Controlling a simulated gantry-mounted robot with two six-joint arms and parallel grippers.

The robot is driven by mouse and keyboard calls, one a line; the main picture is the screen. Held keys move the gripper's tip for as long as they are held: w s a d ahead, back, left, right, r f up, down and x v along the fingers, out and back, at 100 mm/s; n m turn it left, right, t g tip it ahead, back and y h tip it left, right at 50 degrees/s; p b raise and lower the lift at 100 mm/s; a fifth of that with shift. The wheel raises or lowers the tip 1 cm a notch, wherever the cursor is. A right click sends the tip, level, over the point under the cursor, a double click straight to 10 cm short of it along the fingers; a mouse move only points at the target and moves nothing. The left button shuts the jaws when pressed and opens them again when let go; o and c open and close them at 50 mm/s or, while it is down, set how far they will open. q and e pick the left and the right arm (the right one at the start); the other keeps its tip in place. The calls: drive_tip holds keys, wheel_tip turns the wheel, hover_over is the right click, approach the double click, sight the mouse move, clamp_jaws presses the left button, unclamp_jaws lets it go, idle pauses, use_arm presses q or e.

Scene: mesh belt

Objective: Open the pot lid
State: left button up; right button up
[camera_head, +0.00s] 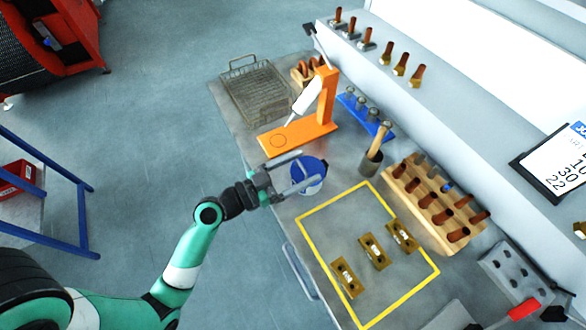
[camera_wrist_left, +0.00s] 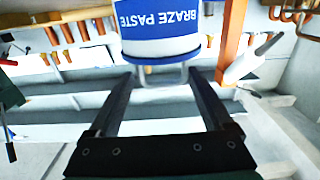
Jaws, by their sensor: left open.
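The pot (camera_head: 311,187) is white and blue and stands on the grey bench. In the left wrist view the pot (camera_wrist_left: 160,35) appears upside down, with "BRAZE PASTE" on its blue label. Its lid (camera_head: 308,170) is blue and sits on the pot. A grey loop handle (camera_wrist_left: 160,78) on the lid shows between the fingertips in the left wrist view. My left gripper (camera_head: 311,166) is open, with its fingers spread on either side of the lid. I cannot tell whether they touch it. In the left wrist view the fingertips (camera_wrist_left: 160,75) reach the handle's level. My right gripper is not in view.
An orange stand (camera_head: 325,100) with a white syringe is close behind the pot. A wire basket (camera_head: 252,92) is at the back left. A cup with a brush (camera_head: 371,163) and a wooden rack (camera_head: 435,208) are to the right. Brass blocks (camera_head: 374,251) lie inside a yellow outline.

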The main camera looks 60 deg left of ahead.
use_arm(q)
drive_tip(key=s, duration=0.2)
drive_tip(key=s+a, duration=0.1)
drive_tip(key=s, duration=0.2)
drive_tip(key=s+b, duration=0.1)
drive_tip(key=s, duration=0.2)
drive_tip(key=shift+s+a, duration=0.1)
drive_tip(key=shift+a, duration=0.15)
drive_tip(key=w+d+r+g+h+p, duration=0.1)
drive_tip(key=w+d+r+p, duration=0.1)
drive_tip(key=r+p, duration=0.9)
drive_tip(key=w+p, duration=0.1)
drive_tip(key=p, duration=0.3)
drive_tip(key=shift+w+d+n+h+p, duration=0.15)
drive_tip(key=shift+d+n+h+p, duration=0.1)
drive_tip(key=shift+n+h+p, duration=0.15)
drive_tip(key=shift+f, duration=0.1)
